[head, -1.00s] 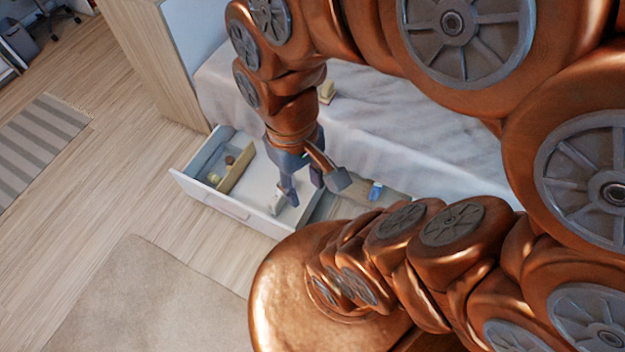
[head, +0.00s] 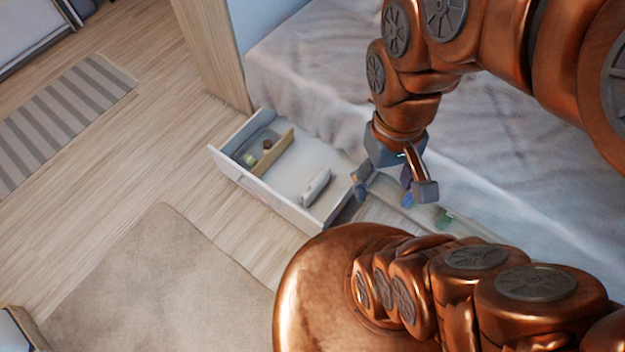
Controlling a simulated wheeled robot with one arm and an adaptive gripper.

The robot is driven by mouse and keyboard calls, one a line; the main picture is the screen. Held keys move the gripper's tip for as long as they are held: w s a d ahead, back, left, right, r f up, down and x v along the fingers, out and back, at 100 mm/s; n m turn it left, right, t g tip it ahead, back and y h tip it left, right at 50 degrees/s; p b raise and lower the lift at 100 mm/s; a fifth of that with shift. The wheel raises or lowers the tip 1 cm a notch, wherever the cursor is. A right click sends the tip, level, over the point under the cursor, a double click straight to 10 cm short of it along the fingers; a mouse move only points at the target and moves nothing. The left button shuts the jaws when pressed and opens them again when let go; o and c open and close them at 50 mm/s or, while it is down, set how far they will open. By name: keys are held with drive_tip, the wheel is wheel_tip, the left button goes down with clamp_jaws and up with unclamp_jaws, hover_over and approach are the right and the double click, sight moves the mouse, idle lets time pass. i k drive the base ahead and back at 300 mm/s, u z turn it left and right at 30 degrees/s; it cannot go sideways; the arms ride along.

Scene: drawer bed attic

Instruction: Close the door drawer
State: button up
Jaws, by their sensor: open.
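The white drawer (head: 265,192) under the bed stands pulled out at the middle left of the head view. It has a divider (head: 271,155) and holds small round items at its far left end and a white block-like object (head: 316,187). My gripper (head: 395,190) is open and empty, over the right side of the drawer area, near the bed's edge. I cannot tell whether it touches anything.
The bed (head: 480,130) with a pale cover lies behind the drawer. A beige rug (head: 160,285) and bare wooden floor (head: 150,150) lie in front and left. A striped rug (head: 65,115) is farther left.

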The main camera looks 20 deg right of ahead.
sight(280, 188)
drive_tip(key=k, duration=0.5)
drive_tip(key=u, duration=1.05)
drive_tip(key=i, duration=0.15)
drive_tip(key=u, duration=0.4)
